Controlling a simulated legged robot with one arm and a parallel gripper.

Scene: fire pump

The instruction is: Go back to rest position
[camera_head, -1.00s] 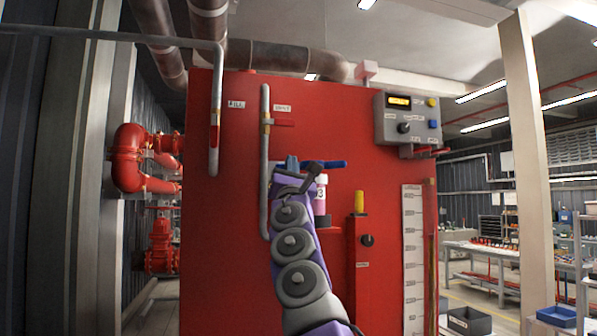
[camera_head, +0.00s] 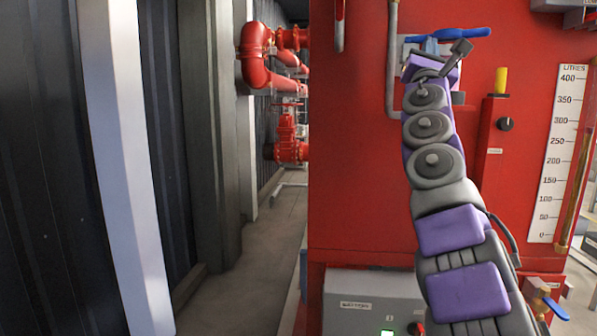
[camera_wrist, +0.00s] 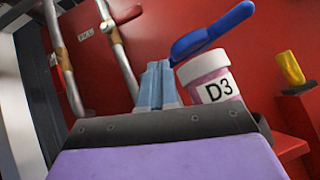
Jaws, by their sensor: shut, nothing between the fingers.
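My gripper (camera_head: 429,45) is at the end of my raised arm, in front of the red tank. In the wrist view its light-blue fingers (camera_wrist: 158,78) are together with nothing between them. A jar marked D3 (camera_wrist: 213,84), with pink contents and a pale lid, stands just right of the fingers, apart from them as far as I can tell. A blue lever handle (camera_wrist: 212,32) is above the jar and beyond the fingertips. It also shows in the head view (camera_head: 464,33). My arm hides most of the jar there.
The red tank (camera_head: 360,180) fills the centre and right, with a yellow-topped red post (camera_head: 497,130) and a white litre scale (camera_head: 556,150). A grey battery box (camera_head: 370,300) sits low in front. Red pipes (camera_head: 256,60) are behind left. A narrow floor strip (camera_head: 265,245) runs beside the wall.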

